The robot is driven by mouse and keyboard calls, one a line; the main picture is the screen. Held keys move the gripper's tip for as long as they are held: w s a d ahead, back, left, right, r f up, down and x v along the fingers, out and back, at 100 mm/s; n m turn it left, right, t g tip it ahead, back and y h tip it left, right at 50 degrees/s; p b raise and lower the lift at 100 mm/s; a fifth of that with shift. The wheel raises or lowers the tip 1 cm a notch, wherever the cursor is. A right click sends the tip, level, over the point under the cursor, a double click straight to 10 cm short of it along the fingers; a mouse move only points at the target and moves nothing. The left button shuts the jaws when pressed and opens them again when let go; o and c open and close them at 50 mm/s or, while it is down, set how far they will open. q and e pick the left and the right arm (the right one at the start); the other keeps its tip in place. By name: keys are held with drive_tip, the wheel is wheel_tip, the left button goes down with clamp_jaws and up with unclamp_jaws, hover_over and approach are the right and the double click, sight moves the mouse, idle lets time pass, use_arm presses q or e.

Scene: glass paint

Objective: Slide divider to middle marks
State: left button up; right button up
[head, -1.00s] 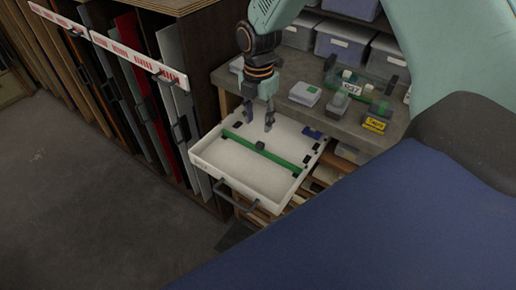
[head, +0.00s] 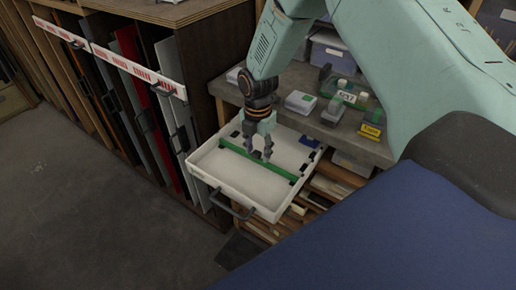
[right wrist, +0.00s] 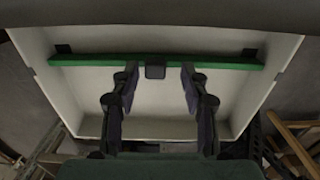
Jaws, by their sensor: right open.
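The white drawer tray (head: 205,176) is pulled out below the bench, its handle facing the front. A green divider (head: 236,151) spans it from side to side; it also crosses the upper part of the right wrist view (right wrist: 95,60). A dark knob (right wrist: 155,72) sits at the divider's middle. Dark blocks show at its left end (right wrist: 63,49) and right end (right wrist: 249,54). My right gripper (head: 262,157) points down into the tray, open. In the wrist view its fingertips (right wrist: 160,74) stand on either side of the knob, apart from it. My left gripper is out of view.
A grey bench (head: 290,80) behind the tray holds small boxes, a green holder and a yellow-labelled block (head: 371,132). A rack of upright panels (head: 130,80) stands at left. A blue piece (head: 309,142) lies at the tray's back right.

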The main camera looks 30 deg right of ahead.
drive_tip(key=shift+w+a, duration=0.1)
drive_tip(key=shift+w, duration=0.05)
drive_tip(key=shift+c, duration=0.8)
drive_tip(key=shift+w+f, duration=0.3)
drive_tip(key=shift+w, duration=0.1)
drive_tip(key=c, duration=0.3)
drive_tip(key=shift+s+r, duration=0.25)
drive_tip(key=shift+s, duration=0.1)
drive_tip(key=c, duration=0.5)
drive_tip(key=shift+w, duration=0.1)
